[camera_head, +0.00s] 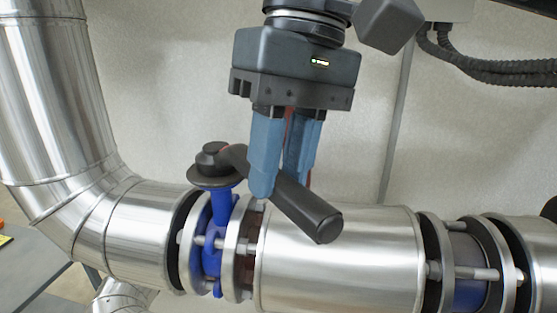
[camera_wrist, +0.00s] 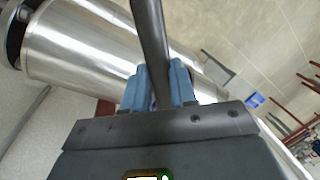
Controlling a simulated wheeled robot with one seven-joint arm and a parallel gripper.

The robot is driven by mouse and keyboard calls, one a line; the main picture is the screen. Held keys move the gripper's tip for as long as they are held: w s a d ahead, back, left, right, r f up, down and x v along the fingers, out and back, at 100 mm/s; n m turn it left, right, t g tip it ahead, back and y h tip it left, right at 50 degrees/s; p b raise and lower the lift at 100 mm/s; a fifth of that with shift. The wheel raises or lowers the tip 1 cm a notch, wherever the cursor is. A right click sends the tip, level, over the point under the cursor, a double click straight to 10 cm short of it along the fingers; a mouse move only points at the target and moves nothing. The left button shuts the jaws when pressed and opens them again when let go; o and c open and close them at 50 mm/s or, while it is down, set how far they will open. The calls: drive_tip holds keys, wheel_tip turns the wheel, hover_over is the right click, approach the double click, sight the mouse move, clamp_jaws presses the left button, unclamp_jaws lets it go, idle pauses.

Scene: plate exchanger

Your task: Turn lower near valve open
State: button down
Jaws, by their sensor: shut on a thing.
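The valve has a blue body (camera_head: 213,240) clamped between flanges in the silver pipe, with a blue stem and a black round cap (camera_head: 212,160) on top. Its black lever handle (camera_head: 308,214) runs from the cap down to the right, slanting across the pipe toward the camera. My gripper (camera_head: 281,186) comes from above, its blue fingers on both sides of the lever's middle, shut on it. In the wrist view the lever (camera_wrist: 151,35) passes between the blue fingers (camera_wrist: 159,88). The lever's gripped part is partly hidden behind the near finger.
The silver pipe (camera_head: 340,262) runs across below the lever. A large pipe elbow (camera_head: 60,130) rises at the left. More flanges with a dark blue section (camera_head: 468,270) are at the right. A pale wall (camera_head: 165,90) stands behind.

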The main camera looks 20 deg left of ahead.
drive_tip(key=shift+w+d, duration=0.2)
drive_tip(key=shift+w, duration=0.15)
drive_tip(key=c, duration=0.9)
unclamp_jaws()
